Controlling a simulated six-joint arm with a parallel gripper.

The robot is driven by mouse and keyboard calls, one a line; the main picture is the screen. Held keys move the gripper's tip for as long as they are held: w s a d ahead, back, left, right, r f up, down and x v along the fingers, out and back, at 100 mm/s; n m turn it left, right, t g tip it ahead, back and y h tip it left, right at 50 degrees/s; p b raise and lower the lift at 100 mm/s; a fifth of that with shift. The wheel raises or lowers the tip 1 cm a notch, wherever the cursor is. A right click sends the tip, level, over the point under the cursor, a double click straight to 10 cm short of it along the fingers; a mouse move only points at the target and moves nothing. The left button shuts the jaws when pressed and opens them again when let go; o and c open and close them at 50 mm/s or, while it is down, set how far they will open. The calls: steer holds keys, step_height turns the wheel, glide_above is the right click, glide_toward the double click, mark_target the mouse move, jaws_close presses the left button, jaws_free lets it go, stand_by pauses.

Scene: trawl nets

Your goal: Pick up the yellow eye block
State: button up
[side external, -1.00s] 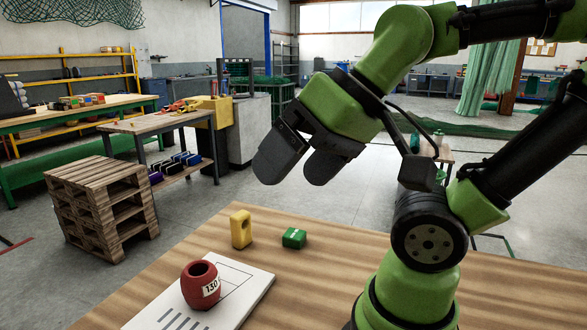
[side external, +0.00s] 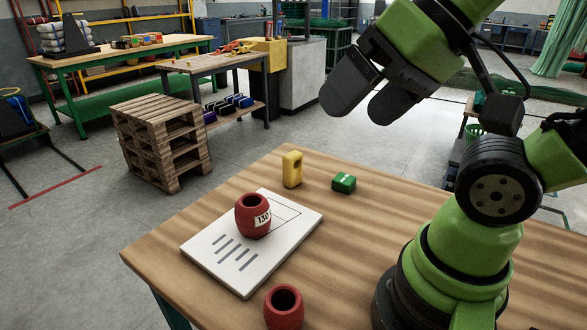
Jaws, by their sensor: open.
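The yellow eye block (side external: 292,169) stands upright near the far left edge of the wooden table. A dark hole shows in its upper part. My gripper (side external: 350,107) is open and empty, with two dark, broad fingers. In the picture it is above and to the right of the yellow block, clear of the table and apart from the block. Nothing hides the block.
A green block (side external: 343,183) lies just right of the yellow block. A red pot (side external: 252,215) marked 130 stands on a white board (side external: 222,262). Another red pot (side external: 284,308) is at the front. The wooden table (side external: 340,255) is bare between the board and my base.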

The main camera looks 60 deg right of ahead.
steer(key=shift+w, duration=0.1)
steer(key=shift+c, duration=0.4)
steer(key=n+g+h, duration=0.2)
steer(key=g+h, duration=0.1)
glide_above(294, 154)
steer(key=s+a, duration=0.2)
steer(key=s, duration=0.1)
step_height(294, 154, down, 15)
steer(key=x, duration=0.5)
steer(key=shift+s+d+f, duration=0.1)
steer(key=shift+d, duration=0.15)
steer(key=shift+s+d+x, duration=0.1)
steer(key=shift+x, duration=1.45)
steer(key=shift+s+d+x, duration=0.15)
steer(key=shift+x, duration=1.35)
steer(key=shift+c, duration=0.5)
steer(key=c, duration=1)
